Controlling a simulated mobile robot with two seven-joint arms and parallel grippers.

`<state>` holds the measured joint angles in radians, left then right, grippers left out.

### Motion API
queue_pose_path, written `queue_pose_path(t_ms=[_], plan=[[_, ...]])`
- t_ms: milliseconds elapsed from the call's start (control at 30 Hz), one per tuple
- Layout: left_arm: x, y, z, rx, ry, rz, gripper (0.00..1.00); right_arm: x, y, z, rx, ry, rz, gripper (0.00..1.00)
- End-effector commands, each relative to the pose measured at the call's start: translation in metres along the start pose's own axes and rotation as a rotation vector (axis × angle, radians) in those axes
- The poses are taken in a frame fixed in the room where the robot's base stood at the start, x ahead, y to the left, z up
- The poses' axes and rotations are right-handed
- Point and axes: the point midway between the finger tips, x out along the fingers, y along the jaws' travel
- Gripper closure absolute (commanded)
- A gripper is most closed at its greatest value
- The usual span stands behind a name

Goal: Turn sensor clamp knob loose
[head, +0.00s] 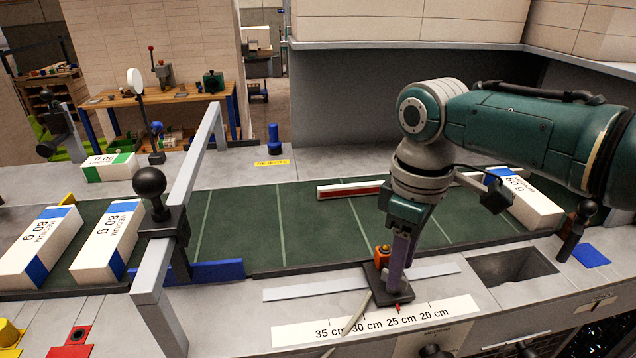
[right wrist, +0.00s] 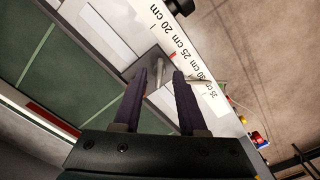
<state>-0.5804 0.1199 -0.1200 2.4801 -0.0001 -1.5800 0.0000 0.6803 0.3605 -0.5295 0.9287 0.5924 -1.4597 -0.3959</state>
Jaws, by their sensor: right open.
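The sensor carriage has a dark base (head: 396,292) on a pale rail. An orange sensor block (head: 382,254) stands at its back left. A red pointer (head: 397,308) on its front is near the 25 cm mark of the printed scale (head: 375,322). My right gripper (head: 397,278) reaches down over the base, beside the orange block. In the right wrist view its two dark fingers (right wrist: 161,78) are apart, with a grey upright part (right wrist: 160,70) seen between their tips; I cannot tell if they touch it. The clamp knob is mostly hidden in the head view. My left gripper is not visible.
A grey gate post (head: 160,310) stands left. A rectangular opening (head: 512,266) lies right of the scale.

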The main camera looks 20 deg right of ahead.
Motion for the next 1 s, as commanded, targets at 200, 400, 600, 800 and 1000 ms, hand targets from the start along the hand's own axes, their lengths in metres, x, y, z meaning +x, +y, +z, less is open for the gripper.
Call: queue_pose_path(t_ms=[200, 400, 600, 800, 1000], plan=[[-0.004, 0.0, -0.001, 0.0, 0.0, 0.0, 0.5, -0.043, 0.001, -0.001, -0.001, 0.005, 0.003, 0.59], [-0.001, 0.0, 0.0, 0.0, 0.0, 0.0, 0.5, -0.074, 0.001, 0.0, 0.0, 0.003, 0.003, 0.59], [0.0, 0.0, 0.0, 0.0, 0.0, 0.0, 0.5, -0.084, 0.0, 0.0, -0.001, 0.001, 0.001, 0.59], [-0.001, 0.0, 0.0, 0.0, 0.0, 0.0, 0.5, -0.084, 0.0, 0.0, 0.0, 0.001, 0.001, 0.59], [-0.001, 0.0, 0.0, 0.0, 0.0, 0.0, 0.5, -0.083, -0.001, 0.0, -0.001, 0.001, 0.001, 0.59]])
